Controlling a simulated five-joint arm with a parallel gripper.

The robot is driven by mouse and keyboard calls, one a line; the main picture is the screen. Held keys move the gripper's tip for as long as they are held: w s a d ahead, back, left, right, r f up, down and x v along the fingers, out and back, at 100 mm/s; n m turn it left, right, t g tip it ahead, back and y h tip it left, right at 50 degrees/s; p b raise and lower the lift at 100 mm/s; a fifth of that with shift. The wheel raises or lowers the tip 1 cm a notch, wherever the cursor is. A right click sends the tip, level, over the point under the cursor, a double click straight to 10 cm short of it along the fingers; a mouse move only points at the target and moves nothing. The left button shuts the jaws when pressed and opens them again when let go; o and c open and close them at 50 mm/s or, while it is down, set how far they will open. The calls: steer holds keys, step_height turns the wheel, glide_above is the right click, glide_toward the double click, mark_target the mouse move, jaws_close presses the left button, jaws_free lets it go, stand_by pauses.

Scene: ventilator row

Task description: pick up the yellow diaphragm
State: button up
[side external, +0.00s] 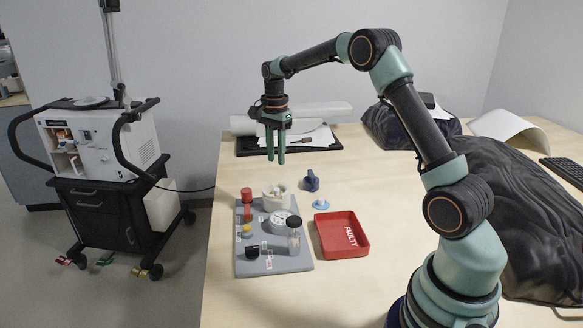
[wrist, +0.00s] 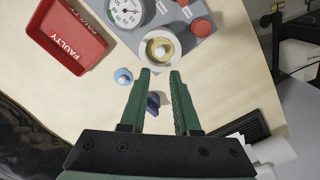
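A yellow disc with a pale centre, which looks like the yellow diaphragm (wrist: 152,46), lies inside a round white cup (wrist: 147,58) in the wrist view. The cup (side external: 276,201) stands at the back of a grey board in the side view; its contents are too small to make out clearly there. My gripper (side external: 276,160) is open and empty, pointing down, well above the table and behind the cup. In the wrist view its two fingers (wrist: 160,75) are apart, with the cup just beyond the tips.
The grey board (side external: 290,263) also carries a gauge (side external: 280,221), a red-capped part (side external: 247,195), a small yellow part (side external: 247,229) and a clear jar (side external: 294,238). A red FAULTY tray (side external: 364,249), blue disc (side external: 321,204) and dark blue knob (side external: 311,181) are to the right.

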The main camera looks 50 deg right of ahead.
mark_target(276, 189)
step_height(276, 189, down, 10)
steer(key=shift+a, duration=0.15)
stand_by(0.4)
jaws_close()
